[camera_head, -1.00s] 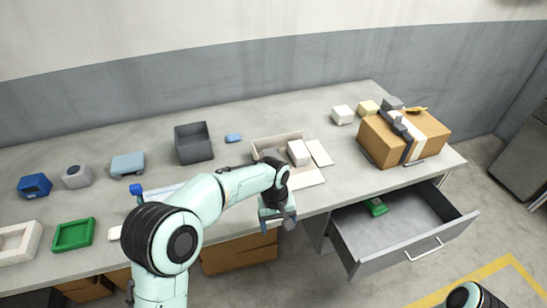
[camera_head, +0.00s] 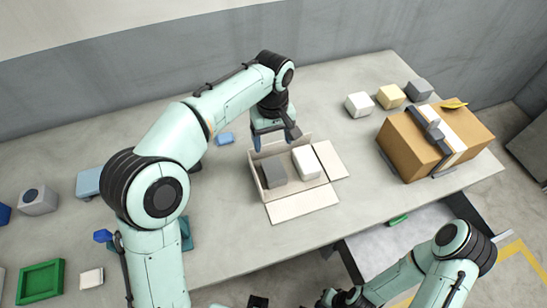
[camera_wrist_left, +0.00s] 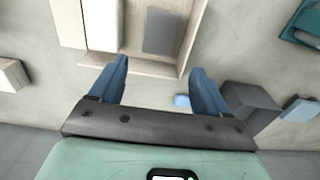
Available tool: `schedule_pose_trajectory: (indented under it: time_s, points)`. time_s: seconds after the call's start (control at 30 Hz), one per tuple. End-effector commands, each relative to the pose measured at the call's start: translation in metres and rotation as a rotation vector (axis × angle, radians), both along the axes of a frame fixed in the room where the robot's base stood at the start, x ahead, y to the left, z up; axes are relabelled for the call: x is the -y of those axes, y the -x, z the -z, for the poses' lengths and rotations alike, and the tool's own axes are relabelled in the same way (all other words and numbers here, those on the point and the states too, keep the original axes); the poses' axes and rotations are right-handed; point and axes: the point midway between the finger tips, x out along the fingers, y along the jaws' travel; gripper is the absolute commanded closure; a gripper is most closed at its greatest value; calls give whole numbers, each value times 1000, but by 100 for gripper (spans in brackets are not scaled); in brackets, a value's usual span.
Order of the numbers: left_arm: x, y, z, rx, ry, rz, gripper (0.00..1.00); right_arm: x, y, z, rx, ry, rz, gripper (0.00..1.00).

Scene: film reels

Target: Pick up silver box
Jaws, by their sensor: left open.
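A grey, silver-looking box (camera_head: 273,172) lies in the open cardboard carton (camera_head: 300,207), left of a white box (camera_head: 306,162). In the left wrist view the grey box (camera_wrist_left: 160,32) shows near the top, inside the carton (camera_wrist_left: 150,67). My left gripper (camera_head: 275,140) is open and empty, above the carton's back edge. In the left wrist view its fingers (camera_wrist_left: 158,66) point toward the grey box, with nothing between them. Another grey box (camera_head: 419,90) stands at the back right. My right gripper (camera_head: 340,297) is at the bottom edge, its fingers unclear.
A taped brown parcel (camera_head: 408,146) stands on the right, with white (camera_head: 358,105) and yellowish (camera_head: 391,96) boxes behind it. A small blue item (camera_head: 225,139) lies left of the carton. An open drawer (camera_head: 365,250) juts out in front. A green tray (camera_head: 40,283) is at left.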

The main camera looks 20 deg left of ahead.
Motion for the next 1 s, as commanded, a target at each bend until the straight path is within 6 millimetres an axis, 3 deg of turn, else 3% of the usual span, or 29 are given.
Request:
schedule_pose_trajectory:
  time_s: [0.33, 1.0]
  points:
    - [0, 1, 64, -5, -2, 0, 23, 0, 9, 15, -11, 1, 0, 85]
    - [3, -1, 131, -1, 0, -1, 23, 0, 11, 20, -14, 0, 1, 85]
